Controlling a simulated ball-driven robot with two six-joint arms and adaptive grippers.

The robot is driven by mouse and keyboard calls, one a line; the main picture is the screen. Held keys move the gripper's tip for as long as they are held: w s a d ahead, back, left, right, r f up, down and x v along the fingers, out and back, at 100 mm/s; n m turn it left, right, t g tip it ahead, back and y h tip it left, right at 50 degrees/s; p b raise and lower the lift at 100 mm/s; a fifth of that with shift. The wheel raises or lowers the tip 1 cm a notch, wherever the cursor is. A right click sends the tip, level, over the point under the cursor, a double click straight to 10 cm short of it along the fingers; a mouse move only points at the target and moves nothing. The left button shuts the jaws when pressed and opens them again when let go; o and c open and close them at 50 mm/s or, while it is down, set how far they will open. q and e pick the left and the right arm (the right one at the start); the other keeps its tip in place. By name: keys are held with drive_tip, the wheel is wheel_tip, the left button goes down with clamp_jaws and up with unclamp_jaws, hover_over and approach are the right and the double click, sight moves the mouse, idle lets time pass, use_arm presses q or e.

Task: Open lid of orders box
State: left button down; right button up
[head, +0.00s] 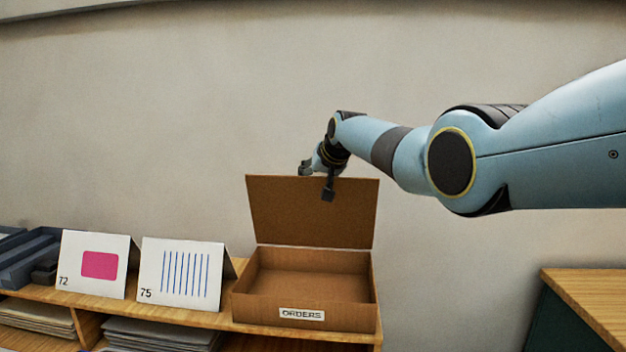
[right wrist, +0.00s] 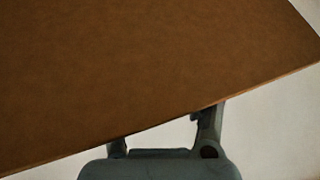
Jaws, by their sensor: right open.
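The orders box (head: 347,314) is brown cardboard with a white "ORDERS" label on its front, and it stands on the wooden shelf. Its lid (head: 310,215) stands up nearly vertical at the back edge, and the inside looks empty. My right gripper (head: 317,182) is at the lid's top edge, with one dark finger in front of the lid. In the right wrist view the lid (right wrist: 140,65) fills the upper part and hides the fingertips of the open gripper. I cannot tell whether the fingers touch the lid. My left gripper is not in view.
Two white cards stand left of the box, one marked 72 (head: 95,264) and one marked 75 (head: 182,268). A grey tray (head: 28,262) is at the far left. Paper stacks (head: 160,335) lie on the shelf below. A wood-topped cabinet (head: 595,300) stands at the right.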

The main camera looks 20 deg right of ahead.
drive_tip(key=shift+f, duration=0.2)
drive_tip(key=shift+s, duration=0.1)
drive_tip(key=v, duration=1.2)
drive_tip(key=shift+r, duration=0.15)
